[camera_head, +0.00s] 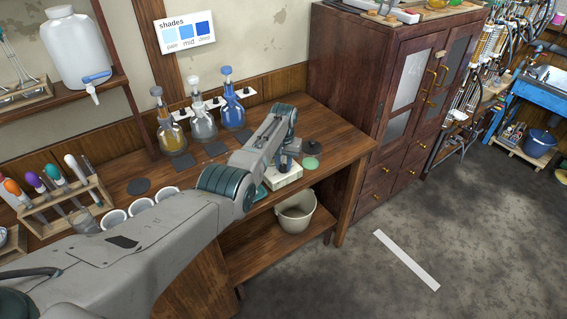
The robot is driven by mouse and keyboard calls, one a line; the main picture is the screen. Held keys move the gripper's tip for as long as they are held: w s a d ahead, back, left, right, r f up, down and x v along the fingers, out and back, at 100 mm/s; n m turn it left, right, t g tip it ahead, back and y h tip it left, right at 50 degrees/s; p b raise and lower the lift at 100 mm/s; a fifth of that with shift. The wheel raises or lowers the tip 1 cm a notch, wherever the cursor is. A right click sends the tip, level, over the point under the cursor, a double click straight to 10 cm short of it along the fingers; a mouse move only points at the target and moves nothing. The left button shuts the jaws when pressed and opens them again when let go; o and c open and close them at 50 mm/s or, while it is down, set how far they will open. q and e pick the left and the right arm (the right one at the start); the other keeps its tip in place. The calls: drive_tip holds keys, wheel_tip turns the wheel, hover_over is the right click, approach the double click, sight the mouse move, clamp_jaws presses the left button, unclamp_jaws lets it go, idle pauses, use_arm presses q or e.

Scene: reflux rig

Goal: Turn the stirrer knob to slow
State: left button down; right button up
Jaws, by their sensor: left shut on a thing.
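The stirrer (287,181) is a cream-coloured box at the front edge of the wooden bench. My left arm reaches in from the left, and its wrist comes down over the stirrer. My left gripper (281,165) is at the stirrer, largely hidden by my own arm, and is shut on what appears to be its knob. The knob and its markings are covered, so its setting cannot be read. A small patch of blue shows beside the gripper on top of the stirrer. My right gripper is not in view.
A green disc (309,163) lies right of the stirrer. A bucket (295,212) sits on the lower shelf. A dark cabinet (362,95) stands right.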

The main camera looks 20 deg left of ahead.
sight(284, 165)
use_arm(q)
drive_tip(key=shift+w+r, duration=0.1)
drive_tip(key=shift+r, duration=0.05)
drive_tip(key=c, duration=1.3)
unclamp_jaws()
drive_tip(key=shift+o, duration=0.5)
wheel_tip(284, 165, up, 11)
drive_tip(key=b, duration=0.2)
